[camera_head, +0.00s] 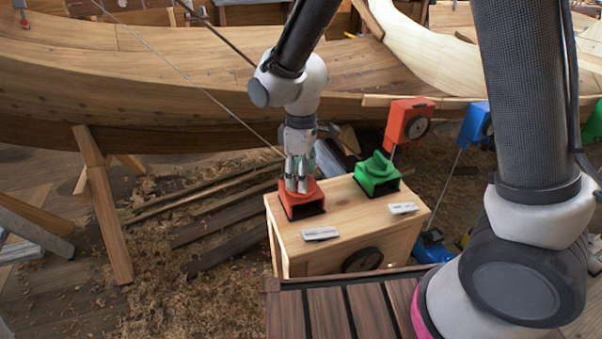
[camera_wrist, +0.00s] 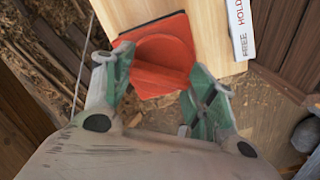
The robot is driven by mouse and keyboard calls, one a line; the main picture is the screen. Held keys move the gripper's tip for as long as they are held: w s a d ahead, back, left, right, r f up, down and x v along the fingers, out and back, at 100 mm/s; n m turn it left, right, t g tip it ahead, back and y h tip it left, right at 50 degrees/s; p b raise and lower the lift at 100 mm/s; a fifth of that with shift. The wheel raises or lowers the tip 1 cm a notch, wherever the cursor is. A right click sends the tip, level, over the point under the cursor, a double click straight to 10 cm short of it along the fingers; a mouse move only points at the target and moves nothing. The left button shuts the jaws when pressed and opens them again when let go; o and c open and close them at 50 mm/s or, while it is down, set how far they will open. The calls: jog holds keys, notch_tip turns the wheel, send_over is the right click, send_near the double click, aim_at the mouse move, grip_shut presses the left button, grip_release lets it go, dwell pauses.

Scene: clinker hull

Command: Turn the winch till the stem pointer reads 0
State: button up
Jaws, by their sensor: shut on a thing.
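A red winch-like unit (camera_head: 302,206) with a dark base sits on the left of a pale wooden box. My gripper (camera_head: 296,187) points down over it, and its fingers are closed about the unit's raised red part. In the wrist view my gripper (camera_wrist: 160,82) has its green-padded fingers on either side of the red part (camera_wrist: 165,48); the exact contact is partly hidden. A matching green unit (camera_head: 377,175) stands to the right, clear of my gripper. A red dial box (camera_head: 407,120) stands behind; its pointer reading is too small to tell.
The wooden box (camera_head: 340,235) bears white labels; one label (camera_wrist: 240,28) reads FREE and HOLD in the wrist view. A blue dial box (camera_head: 476,124) stands at right. The clinker hull (camera_head: 190,95) spans the back. A slanted timber prop (camera_head: 105,215) stands left.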

jog(key=m, duration=0.4)
jog(key=shift+m, duration=2)
jog(key=o, duration=1)
notch_tip(320, 180, up, 12)
